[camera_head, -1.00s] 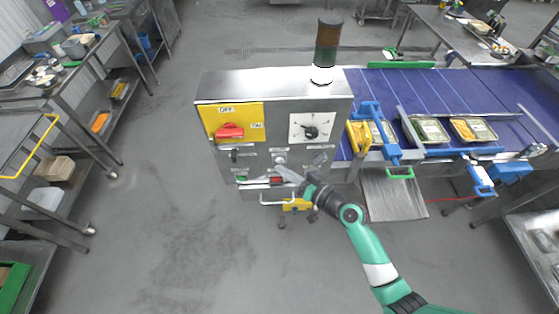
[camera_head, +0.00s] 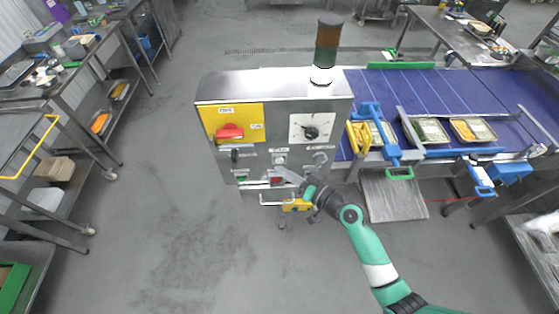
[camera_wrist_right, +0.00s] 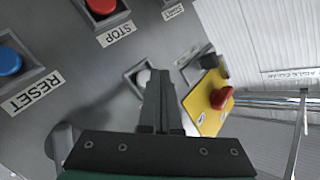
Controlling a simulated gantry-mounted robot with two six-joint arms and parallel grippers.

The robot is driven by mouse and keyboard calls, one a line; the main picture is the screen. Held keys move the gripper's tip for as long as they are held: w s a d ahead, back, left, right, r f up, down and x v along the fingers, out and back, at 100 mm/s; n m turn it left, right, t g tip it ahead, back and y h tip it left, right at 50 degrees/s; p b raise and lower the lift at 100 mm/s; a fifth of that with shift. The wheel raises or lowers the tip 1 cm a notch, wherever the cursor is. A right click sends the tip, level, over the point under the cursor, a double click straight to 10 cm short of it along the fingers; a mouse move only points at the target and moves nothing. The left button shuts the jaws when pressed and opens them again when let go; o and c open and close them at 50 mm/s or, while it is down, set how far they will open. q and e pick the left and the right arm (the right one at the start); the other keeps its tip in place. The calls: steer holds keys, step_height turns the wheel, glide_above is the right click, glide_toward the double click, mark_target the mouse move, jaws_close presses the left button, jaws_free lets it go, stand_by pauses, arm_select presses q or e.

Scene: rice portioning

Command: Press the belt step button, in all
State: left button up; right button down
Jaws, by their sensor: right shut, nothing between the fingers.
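A white round button (camera_wrist_right: 143,77) in a square frame is on the grey panel in the right wrist view, partly hidden behind my fingers. My right gripper (camera_wrist_right: 158,76) is shut and empty, its fingertips over or right in front of this button. I cannot tell whether they touch it. No label for it is readable. In the head view, my right gripper (camera_head: 281,170) reaches the lower front of the steel control cabinet (camera_head: 275,88), just below a small button (camera_head: 280,160). My left gripper is not in view.
The right wrist view shows a red STOP button (camera_wrist_right: 101,6), a blue RESET button (camera_wrist_right: 8,61) and a red switch on a yellow plate (camera_wrist_right: 221,98). In the head view, a blue conveyor belt (camera_head: 420,88) with food trays (camera_head: 430,130) runs right of the cabinet. The floor at left is clear.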

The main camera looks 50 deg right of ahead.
steer(key=shift+w, duration=0.1)
stand_by(0.7)
steer(key=shift+w+d+b, duration=0.25)
steer(key=shift+b, duration=0.05)
